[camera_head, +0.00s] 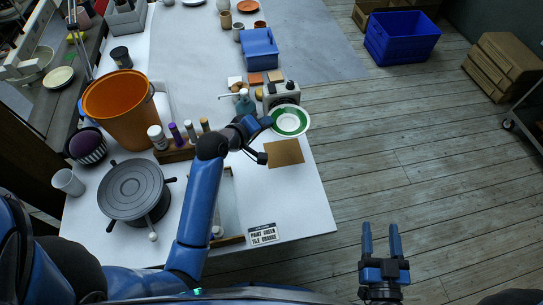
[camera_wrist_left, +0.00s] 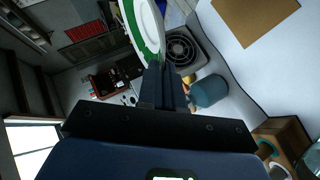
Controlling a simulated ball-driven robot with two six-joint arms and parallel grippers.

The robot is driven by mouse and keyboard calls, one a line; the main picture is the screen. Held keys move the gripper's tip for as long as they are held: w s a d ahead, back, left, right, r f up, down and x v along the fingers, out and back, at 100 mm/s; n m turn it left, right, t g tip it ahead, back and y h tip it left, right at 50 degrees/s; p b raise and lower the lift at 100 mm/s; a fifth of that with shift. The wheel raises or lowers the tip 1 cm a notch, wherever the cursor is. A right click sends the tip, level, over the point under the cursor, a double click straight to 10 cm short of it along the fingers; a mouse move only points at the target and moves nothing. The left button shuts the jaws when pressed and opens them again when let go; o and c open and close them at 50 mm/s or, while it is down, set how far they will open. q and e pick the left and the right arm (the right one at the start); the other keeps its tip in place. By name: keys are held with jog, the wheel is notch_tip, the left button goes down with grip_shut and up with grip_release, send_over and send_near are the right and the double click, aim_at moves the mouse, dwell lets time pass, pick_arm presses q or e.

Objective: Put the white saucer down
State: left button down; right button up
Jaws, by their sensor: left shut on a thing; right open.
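The white saucer (camera_head: 302,131) has a green ring and a pale centre. It is held near the table's right edge, just beyond a flat brown square (camera_head: 284,153). My left gripper (camera_head: 267,121) is shut on the saucer's left rim. In the left wrist view the shut fingers (camera_wrist_left: 163,68) meet the rim of the saucer (camera_wrist_left: 146,22), which runs out of the top of the picture. I cannot tell how high the saucer is above the table. My right gripper (camera_head: 381,238) is open and empty, over the floor right of the table.
A grey device (camera_head: 282,93) stands close behind the saucer, with a teal bottle (camera_head: 245,105) to its left. The brown square also shows in the left wrist view (camera_wrist_left: 255,15). A sign (camera_head: 263,234) lies at the front edge. The white tabletop (camera_head: 300,200) around the square is clear.

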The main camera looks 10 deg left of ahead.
pick_arm(q)
notch_tip(320, 180, down, 14)
jog(key=shift+b, duration=0.55)
jog(key=shift+f+b, duration=0.35)
jog(key=shift+f, duration=1.55)
jog(key=shift+f, duration=0.1)
jog(key=shift+f, duration=0.1)
jog(key=c, duration=1.6)
grip_release()
